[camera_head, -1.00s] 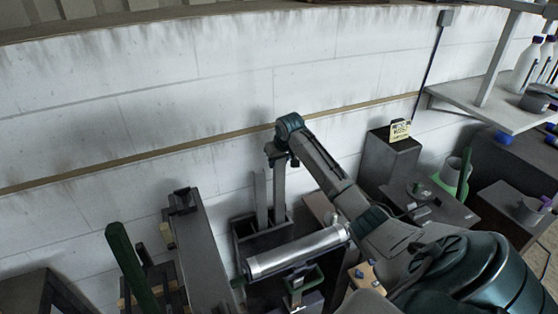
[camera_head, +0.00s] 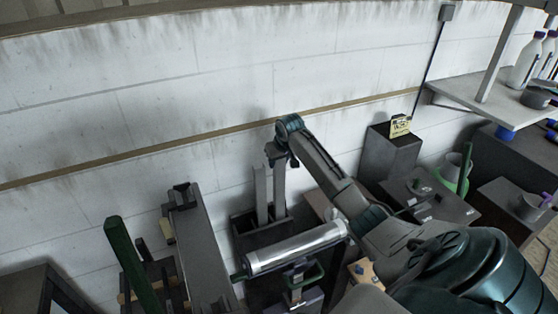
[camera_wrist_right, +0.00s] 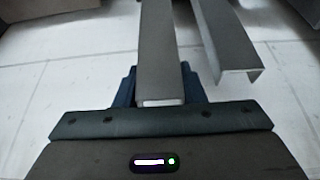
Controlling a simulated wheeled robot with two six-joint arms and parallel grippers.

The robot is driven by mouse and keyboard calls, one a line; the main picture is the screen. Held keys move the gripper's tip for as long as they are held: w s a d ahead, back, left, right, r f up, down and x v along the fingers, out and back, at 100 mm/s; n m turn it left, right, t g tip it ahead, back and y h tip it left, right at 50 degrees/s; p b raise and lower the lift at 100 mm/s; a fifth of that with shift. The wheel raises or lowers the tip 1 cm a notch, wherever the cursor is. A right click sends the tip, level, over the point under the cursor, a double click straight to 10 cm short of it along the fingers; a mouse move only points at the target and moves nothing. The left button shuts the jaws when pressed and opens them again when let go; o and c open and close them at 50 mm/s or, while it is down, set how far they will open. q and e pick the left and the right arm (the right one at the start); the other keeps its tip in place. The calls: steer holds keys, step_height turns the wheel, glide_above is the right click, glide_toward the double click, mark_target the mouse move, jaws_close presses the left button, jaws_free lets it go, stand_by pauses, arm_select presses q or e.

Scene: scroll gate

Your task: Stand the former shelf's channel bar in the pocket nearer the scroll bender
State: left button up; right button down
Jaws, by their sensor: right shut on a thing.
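My right gripper (camera_head: 279,160) reaches in from the right and is shut on the top of a grey channel bar (camera_head: 279,190). The bar is upright over a dark open-topped holder (camera_head: 240,229), and its lower end is hidden at the holder. In the right wrist view the held bar (camera_wrist_right: 160,50) runs away between the fingers (camera_wrist_right: 160,88). A second channel bar (camera_head: 260,192) stands upright in the holder just left of the held one; it also shows in the wrist view (camera_wrist_right: 228,45). I cannot tell which item is the scroll bender. My left gripper is out of view.
A shiny cylinder (camera_head: 295,247) lies across in front of the holder. A long grey beam (camera_head: 203,250) and a green bar (camera_head: 132,265) are to the left. A dark block (camera_head: 390,155) with a yellow label stands right. A wall runs close behind.

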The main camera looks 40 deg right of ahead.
steer(key=shift+f+b, duration=0.3)
steer(key=shift+f, duration=0.7)
stand_by(0.3)
steer(key=shift+c, duration=1.9)
jaws_free()
steer(key=shift+r, duration=0.1)
step_height(320, 180, up, 5)
steer(key=p, duration=0.5)
steer(key=shift+r, duration=0.9)
